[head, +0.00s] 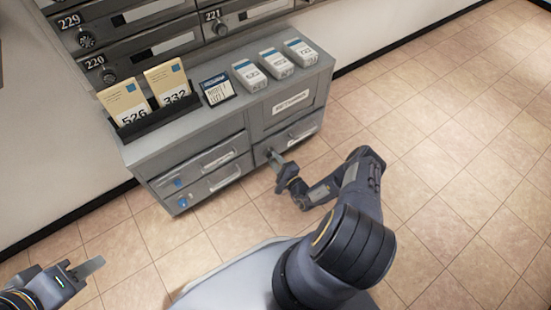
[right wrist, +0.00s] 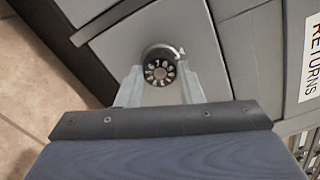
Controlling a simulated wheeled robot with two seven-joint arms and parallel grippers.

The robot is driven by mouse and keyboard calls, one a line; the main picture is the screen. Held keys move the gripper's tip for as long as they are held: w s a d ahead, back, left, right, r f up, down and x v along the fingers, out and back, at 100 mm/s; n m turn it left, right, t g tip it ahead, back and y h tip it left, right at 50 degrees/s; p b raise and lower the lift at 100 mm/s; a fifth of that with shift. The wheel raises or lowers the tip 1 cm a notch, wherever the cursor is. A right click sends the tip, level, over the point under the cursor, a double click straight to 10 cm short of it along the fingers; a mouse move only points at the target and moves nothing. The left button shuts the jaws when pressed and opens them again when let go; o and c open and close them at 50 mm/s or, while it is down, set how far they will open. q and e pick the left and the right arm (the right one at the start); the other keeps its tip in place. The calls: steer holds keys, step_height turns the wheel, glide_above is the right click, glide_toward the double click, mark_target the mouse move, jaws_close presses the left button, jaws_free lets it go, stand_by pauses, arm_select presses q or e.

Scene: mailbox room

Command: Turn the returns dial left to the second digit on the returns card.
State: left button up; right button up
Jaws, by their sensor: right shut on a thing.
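The returns dial (right wrist: 159,70) is a dark round knob with pale digits around its face, on a grey panel in the right wrist view. A small pale mark sits beside its rim; I cannot read the digit at it for certain. My right gripper (right wrist: 160,82) is shut on the dial, one finger on each side. In the head view the right gripper (head: 275,160) is at the lower right cabinet door and hides the dial. Two cards reading about 526 (head: 125,104) and 332 (head: 168,84) stand in a black holder; which is the returns card is unclear. My left gripper (head: 90,267) is away from the cabinet.
The grey cabinet (head: 180,137) has a RETURNS label (head: 290,103) on its right side and drawers with blue tags at left. A small dark-framed sign (head: 217,90) and several white-and-blue boxes (head: 276,64) stand on top. Numbered mailboxes (head: 150,40) are behind. The tiled floor at right is clear.

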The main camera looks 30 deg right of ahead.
steer(key=n+p, duration=0.2)
steer(key=n, duration=0.2)
steer(key=shift+r+n, duration=0.1)
steer(key=shift+n, duration=0.2)
steer(key=n+p, duration=0.2)
steer(key=n, duration=0.1)
steer(key=shift+n, duration=0.4)
steer(key=shift+n+p, duration=0.4)
steer(key=shift+n, duration=1.8)
steer(key=o, duration=1)
